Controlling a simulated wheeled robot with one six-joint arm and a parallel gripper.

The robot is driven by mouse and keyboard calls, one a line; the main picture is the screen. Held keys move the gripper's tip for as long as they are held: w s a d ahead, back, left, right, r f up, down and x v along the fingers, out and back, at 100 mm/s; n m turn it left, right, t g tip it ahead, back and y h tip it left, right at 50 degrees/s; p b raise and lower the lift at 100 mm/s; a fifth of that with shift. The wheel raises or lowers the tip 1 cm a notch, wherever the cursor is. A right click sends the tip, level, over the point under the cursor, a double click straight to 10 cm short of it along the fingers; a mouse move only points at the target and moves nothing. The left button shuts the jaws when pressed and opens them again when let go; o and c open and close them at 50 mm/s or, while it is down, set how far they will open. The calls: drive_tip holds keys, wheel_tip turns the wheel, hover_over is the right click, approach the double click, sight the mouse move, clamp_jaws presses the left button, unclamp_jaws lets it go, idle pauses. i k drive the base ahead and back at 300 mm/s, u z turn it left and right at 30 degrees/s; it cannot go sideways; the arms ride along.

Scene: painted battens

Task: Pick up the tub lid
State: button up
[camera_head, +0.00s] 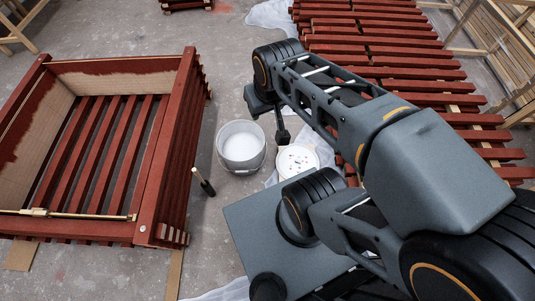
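The tub lid (297,160) is a round white disc with several small dark spots. It lies on or near the floor just right of the tub, and my arm covers part of its lower right side. The tub (240,146) is a pale round bucket, open at the top, with white paint showing inside. My gripper (270,124) points downward above the tub's far right side, up and left of the lid in the picture. One dark finger shows clearly; the rest is hard to make out, so I cannot tell how far apart the fingers are. I see nothing held.
A red slatted crate (187,135) stands at left, with a dark-handled tool (204,182) beside it. Red painted battens (395,61) lie in rows at upper right. Pale cloth (272,14) lies on the floor. Concrete floor (222,60) is clear beyond the tub.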

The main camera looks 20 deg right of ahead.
sight(293, 159)
drive_tip(key=z, duration=0.35)
drive_tip(key=k, duration=0.45)
drive_tip(key=z, duration=0.9)
drive_tip(key=i, duration=0.8)
drive_tip(key=u, duration=0.8)
